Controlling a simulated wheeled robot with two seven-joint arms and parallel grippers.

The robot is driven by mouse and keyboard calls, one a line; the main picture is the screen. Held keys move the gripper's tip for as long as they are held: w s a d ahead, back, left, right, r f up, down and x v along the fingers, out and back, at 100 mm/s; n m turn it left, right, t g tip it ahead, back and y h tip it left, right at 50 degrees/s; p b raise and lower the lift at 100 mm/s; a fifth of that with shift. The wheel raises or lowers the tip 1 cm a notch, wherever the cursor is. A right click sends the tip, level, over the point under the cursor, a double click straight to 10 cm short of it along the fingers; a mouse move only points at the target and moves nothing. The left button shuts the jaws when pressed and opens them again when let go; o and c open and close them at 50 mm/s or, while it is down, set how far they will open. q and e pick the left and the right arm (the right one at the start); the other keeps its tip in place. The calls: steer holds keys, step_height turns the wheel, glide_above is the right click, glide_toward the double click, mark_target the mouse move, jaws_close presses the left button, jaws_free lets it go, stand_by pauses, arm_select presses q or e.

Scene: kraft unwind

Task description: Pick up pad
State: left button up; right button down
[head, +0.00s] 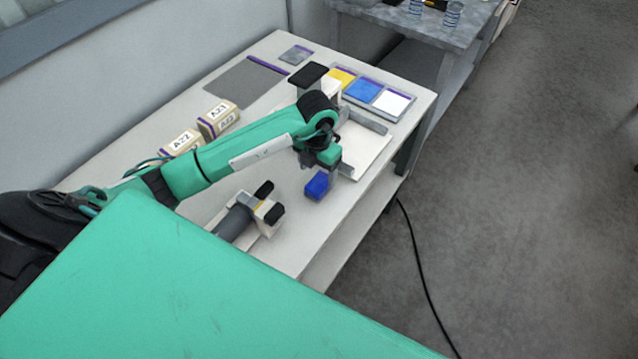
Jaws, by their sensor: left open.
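A small blue block (317,185), which may be the pad, is on the white table's front part, just below my left gripper. My left gripper (334,167) is at the end of the green arm that reaches across the table, and it is open. It is very close to the blue block; I cannot tell whether they touch. Flat yellow (343,78), blue (362,90) and white (391,103) squares lie in a row at the far right of the table. The arm hides part of the table behind it. My right gripper is not in view.
Two boxes labelled A21 (217,118) and A22 (181,143) stand left of the arm. A grey mat (246,84) lies behind. A dark roller with a white end block (268,214) is in front. A pale board (367,152) lies right of the gripper, near the table's edge.

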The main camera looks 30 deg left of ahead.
mark_target(319, 182)
arm_select(q)
steer(key=shift+s+d+f+p, duration=0.1)
steer(key=shift+d+f+p, duration=0.1)
steer(key=shift+f+p, duration=0.25)
steer(key=shift+s+d+f+p, duration=0.15)
steer(key=shift+f+p, duration=0.1)
steer(key=shift+f, duration=0.25)
step_height(319, 182, down, 2)
steer(key=shift+w+f, duration=0.1)
steer(key=shift+f, duration=0.15)
steer(key=shift+f+p, duration=0.25)
steer(key=shift+p, duration=0.05)
steer(key=c, duration=1.1)
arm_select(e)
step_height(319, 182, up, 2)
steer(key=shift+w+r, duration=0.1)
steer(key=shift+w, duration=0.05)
